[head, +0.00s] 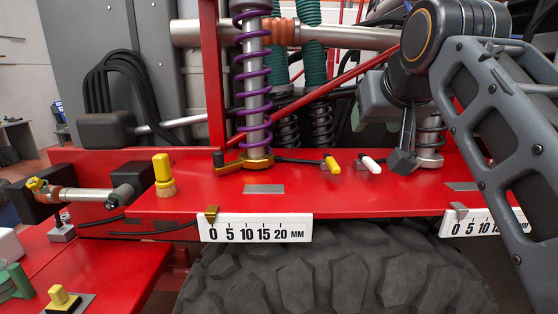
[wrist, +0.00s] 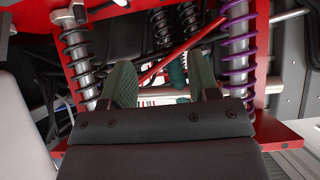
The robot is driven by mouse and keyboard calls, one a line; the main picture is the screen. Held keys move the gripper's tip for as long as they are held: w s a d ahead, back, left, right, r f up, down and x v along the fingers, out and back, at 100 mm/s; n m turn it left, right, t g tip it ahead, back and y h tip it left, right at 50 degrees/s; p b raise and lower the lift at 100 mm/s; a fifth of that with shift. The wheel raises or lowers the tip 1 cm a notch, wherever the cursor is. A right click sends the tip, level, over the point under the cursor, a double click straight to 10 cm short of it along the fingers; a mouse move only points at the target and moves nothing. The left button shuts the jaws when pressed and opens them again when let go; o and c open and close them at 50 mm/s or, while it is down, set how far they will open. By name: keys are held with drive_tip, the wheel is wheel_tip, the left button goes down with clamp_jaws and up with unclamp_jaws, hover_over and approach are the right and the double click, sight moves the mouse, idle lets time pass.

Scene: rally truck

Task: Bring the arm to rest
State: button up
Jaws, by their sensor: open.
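My arm (head: 497,130) comes in from the right of the head view, bent at a large dark joint. My gripper (head: 402,160) hangs down near the right shock absorber, above the red shelf (head: 300,200). In the wrist view my gripper (wrist: 165,82) shows two greenish fingers spread apart with nothing held between them. Whether a fingertip touches the shelf or the shock absorber is unclear.
A purple-spring shock (head: 254,90) stands left of my gripper. A white-capped switch (head: 371,164) and a yellow-capped switch (head: 332,165) are close by. A yellow knob (head: 162,172) and a millimetre scale (head: 255,228) are farther left. A big tyre (head: 340,275) lies below.

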drive_tip(key=f+g+b, duration=0.1)
drive_tip(key=f+b, duration=0.1)
drive_tip(key=f, duration=0.7)
drive_tip(key=s+f+g+b, duration=0.1)
drive_tip(key=f+b, duration=0.1)
drive_tip(key=f, duration=0.7)
drive_tip(key=s+f+g+b, duration=0.1)
drive_tip(key=f+b, duration=0.1)
drive_tip(key=f, duration=0.7)
drive_tip(key=shift+f+g, duration=0.35)
drive_tip(key=shift+g, duration=0.05)
drive_tip(key=s+f+g+b, duration=0.1)
drive_tip(key=s+f, duration=0.3)
drive_tip(key=f, duration=0.7)
drive_tip(key=s+f+g+b, duration=0.2)
drive_tip(key=s+f, duration=0.2)
drive_tip(key=f, duration=0.7)
drive_tip(key=shift+s+f+b, duration=0.2)
drive_tip(key=shift+s+b, duration=0.1)
drive_tip(key=shift+s, duration=0.1)
drive_tip(key=shift+a, duration=0.1)
